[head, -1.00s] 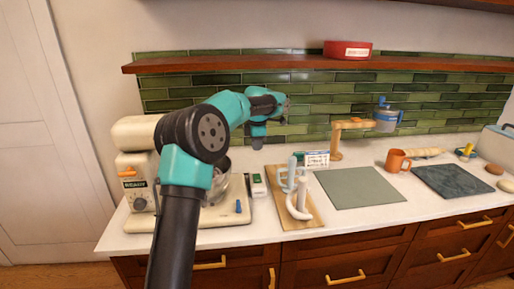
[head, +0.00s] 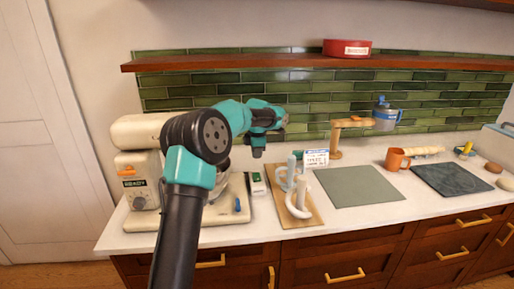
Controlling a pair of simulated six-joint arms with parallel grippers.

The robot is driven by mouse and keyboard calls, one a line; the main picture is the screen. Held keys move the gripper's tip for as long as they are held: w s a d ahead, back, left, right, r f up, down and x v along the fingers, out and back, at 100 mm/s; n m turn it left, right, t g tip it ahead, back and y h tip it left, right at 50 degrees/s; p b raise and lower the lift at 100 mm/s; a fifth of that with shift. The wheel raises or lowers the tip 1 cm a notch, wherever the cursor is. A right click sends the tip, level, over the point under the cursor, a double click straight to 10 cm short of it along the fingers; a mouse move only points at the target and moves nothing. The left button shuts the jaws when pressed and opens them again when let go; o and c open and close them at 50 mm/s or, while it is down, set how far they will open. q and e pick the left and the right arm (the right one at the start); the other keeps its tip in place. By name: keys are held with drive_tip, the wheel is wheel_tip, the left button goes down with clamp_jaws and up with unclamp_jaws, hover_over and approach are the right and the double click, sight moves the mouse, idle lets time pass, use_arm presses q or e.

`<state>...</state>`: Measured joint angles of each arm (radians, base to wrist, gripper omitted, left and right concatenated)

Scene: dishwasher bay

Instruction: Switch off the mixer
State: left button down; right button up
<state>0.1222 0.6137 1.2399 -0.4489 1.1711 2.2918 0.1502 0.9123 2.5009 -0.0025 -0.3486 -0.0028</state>
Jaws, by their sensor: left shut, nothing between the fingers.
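The mixer (head: 138,163) is cream-coloured and stands at the left end of the counter. Its side shows an orange lever (head: 126,171) and a dark display (head: 134,183) reading "READY". A small blue knob (head: 238,204) sits on its base. My right gripper is not in view.
Right of the mixer are a small white-and-green box (head: 258,184), a wooden board (head: 286,216) with pale hooked attachments, and a grey-green mat (head: 357,187). An orange mug (head: 397,160) and a dark slab (head: 452,180) stand farther right. A wooden shelf (head: 230,64) runs above.

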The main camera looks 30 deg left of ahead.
sight(256, 174)
use_arm(q)
drive_tip(key=f, duration=0.8)
drive_tip(key=shift+w+a+f, duration=0.35)
drive_tip(key=shift+w, duration=0.05)
